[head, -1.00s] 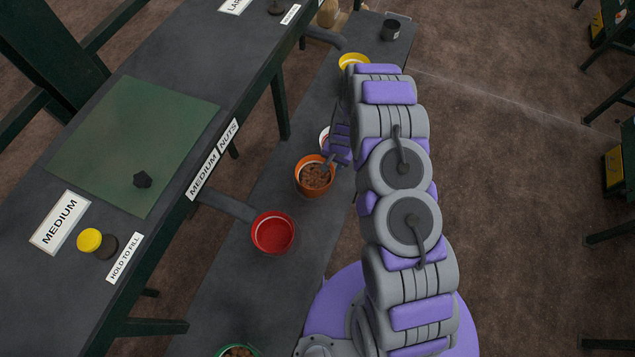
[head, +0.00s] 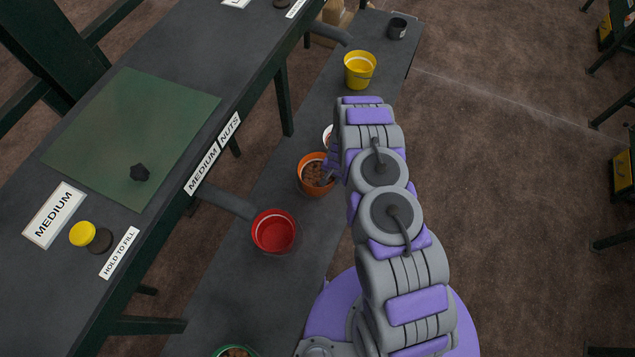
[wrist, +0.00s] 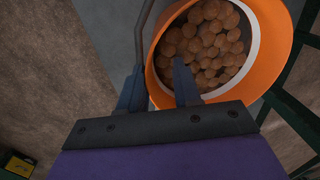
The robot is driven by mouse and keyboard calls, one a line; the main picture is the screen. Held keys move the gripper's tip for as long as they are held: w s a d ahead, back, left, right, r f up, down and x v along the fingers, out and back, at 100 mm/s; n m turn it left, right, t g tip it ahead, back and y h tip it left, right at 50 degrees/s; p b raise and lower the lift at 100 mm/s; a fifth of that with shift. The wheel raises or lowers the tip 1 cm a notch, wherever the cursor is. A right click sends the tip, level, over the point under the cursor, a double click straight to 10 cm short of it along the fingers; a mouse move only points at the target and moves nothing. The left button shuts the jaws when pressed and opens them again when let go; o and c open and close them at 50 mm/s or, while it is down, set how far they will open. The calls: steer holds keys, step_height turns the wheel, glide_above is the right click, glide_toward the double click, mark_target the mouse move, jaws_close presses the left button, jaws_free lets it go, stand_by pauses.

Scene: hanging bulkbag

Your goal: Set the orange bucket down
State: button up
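The orange bucket (head: 304,183), filled with brown nuts, stands on the low dark bench in the head view, between the red bucket and a partly hidden white-rimmed one. In the wrist view the orange bucket (wrist: 280,45) fills the upper right, with its white inner rim and round nuts showing. My gripper (wrist: 158,72) has its two fingers apart. One finger is outside the bucket wall and the other shows over the opening, with the rim between them. A thin grey handle runs beside the outer finger. I cannot tell whether the fingers touch the rim. My arm mostly hides the gripper in the head view.
An empty red bucket (head: 273,231) is in front of it on the bench. A yellow bucket (head: 359,70) and a dark cup (head: 397,28) stand farther back. A green bucket (head: 237,350) is at the bottom edge. A taller table (head: 215,105) with a chute runs along the left.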

step_height(320, 180, down, 5)
steer(key=shift+r+b, duration=0.1)
steer(key=shift+b, duration=0.6)
jaws_close()
stand_by(0.9)
